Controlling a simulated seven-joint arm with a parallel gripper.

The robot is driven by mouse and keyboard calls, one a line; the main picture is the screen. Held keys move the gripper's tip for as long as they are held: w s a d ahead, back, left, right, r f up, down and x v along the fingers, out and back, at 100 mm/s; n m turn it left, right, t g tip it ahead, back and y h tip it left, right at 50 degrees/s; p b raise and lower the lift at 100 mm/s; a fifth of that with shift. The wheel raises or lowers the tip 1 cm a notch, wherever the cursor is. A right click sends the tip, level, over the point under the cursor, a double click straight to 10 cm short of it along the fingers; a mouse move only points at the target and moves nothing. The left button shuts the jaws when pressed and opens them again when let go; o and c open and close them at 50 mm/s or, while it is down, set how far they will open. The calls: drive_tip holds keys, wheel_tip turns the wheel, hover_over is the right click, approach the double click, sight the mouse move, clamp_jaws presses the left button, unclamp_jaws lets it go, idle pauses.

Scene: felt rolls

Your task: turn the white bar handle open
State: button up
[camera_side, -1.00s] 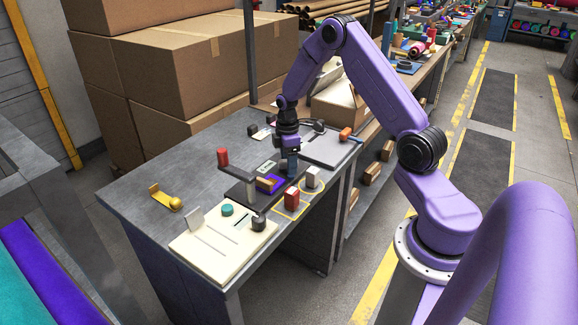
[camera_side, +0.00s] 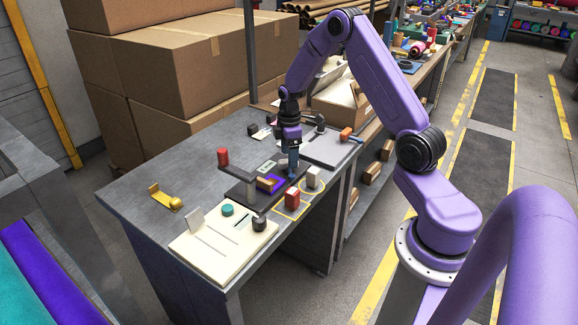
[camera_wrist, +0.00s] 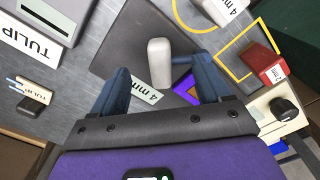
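The white bar handle (camera_wrist: 160,62) stands out from a dark plate (camera_wrist: 125,35) in the wrist view. It appears between the two dark blue fingers of my gripper (camera_wrist: 163,75). The fingers are apart, with a gap on each side of the bar. In the side view my gripper (camera_side: 292,166) points down at the right end of the dark fixture. The handle cannot be made out there, as the fingers cover that area. The wrist view does not show clearly how deep the fingertips reach along the bar.
A red block (camera_side: 291,199) and a white block (camera_side: 313,177) stand in yellow outlines close by. A cream board (camera_side: 212,258) lies in front, a grey panel (camera_side: 325,150) behind.

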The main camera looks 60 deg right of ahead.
drive_tip(key=shift+r, duration=0.5)
drive_tip(key=shift+a, duration=0.1)
drive_tip(key=shift+a+r, duration=0.15)
drive_tip(key=shift+a, duration=0.15)
drive_tip(key=s+a+r+n, duration=0.1)
drive_tip(key=s+a+r, duration=0.4)
drive_tip(key=a, duration=0.5)
drive_tip(key=s+a+r, duration=0.5)
drive_tip(key=a, duration=0.5)
drive_tip(key=s+a+r, duration=0.1)
drive_tip(key=s+r, duration=0.1)
drive_tip(key=s, duration=0.8)
drive_tip(key=s+a+r+n, duration=0.1)
drive_tip(key=s+a+r, duration=0.1)
drive_tip(key=s, duration=0.9)
drive_tip(key=shift+s+a+r, duration=0.15)
drive_tip(key=shift+r, duration=0.2)
